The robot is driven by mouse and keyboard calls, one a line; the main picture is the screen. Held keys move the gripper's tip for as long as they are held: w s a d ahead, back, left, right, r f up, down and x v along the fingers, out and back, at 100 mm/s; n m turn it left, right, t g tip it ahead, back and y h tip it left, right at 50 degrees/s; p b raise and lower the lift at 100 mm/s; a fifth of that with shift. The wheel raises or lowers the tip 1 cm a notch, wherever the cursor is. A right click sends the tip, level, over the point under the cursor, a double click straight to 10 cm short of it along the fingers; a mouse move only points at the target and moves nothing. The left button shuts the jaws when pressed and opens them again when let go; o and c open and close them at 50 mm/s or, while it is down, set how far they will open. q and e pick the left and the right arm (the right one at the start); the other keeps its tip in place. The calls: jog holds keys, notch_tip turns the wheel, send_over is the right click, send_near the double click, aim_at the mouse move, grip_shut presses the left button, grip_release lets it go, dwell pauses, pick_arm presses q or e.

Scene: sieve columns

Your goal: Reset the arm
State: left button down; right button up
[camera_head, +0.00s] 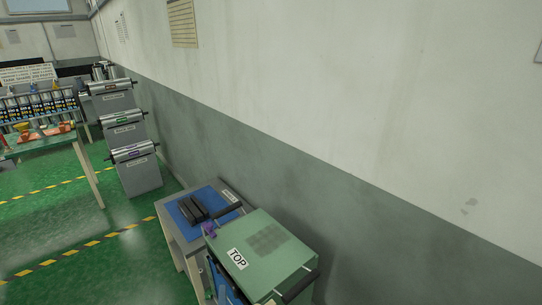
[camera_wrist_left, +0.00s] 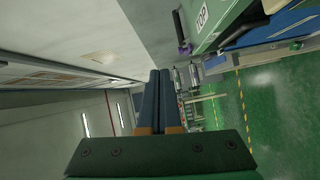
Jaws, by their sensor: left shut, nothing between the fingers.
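My left gripper (camera_wrist_left: 160,72) shows in the left wrist view, with its two long dark fingers side by side and shut. Nothing is between the fingers. They point out over the room, clear of the wall and of the green cabinet (camera_wrist_left: 232,14) at upper right. No arm of mine is plain to see in the head view. My right gripper is in neither view.
A green cabinet marked TOP (camera_head: 270,238) stands by the wall. Beside it, two dark blocks (camera_head: 194,208) lie on a blue mat (camera_head: 212,197). Grey stands with silver rollers (camera_head: 133,151) and a green bench (camera_head: 38,146) are farther off. Green floor (camera_head: 110,245) is open at left.

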pick_arm(q)
jog(key=s+f+m+g+h+b, duration=0.3)
jog(key=s+f+m, duration=0.4)
jog(key=f, duration=0.7)
jog(key=s+f+m+g+h+b, duration=0.1)
jog(key=s+f+m+g+b, duration=0.2)
jog(key=s+f+m+g, duration=0.75)
jog(key=s+a+f+m+g+b, duration=0.1)
jog(key=s+a+f, duration=0.2)
jog(key=s+f, duration=0.4)
jog(key=s+a+f+m+g+y+b, duration=0.1)
jog(key=s+a+f, duration=0.3)
jog(key=s+f, duration=0.4)
jog(key=shift+s+a+m+g+y+b, duration=0.3)
jog(key=shift+s+m+b, duration=0.3)
jog(key=shift+s, duration=0.45)
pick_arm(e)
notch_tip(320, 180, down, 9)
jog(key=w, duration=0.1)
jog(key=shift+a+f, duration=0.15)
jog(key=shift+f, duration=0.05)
pick_arm(q)
jog(key=shift+w+d, duration=0.1)
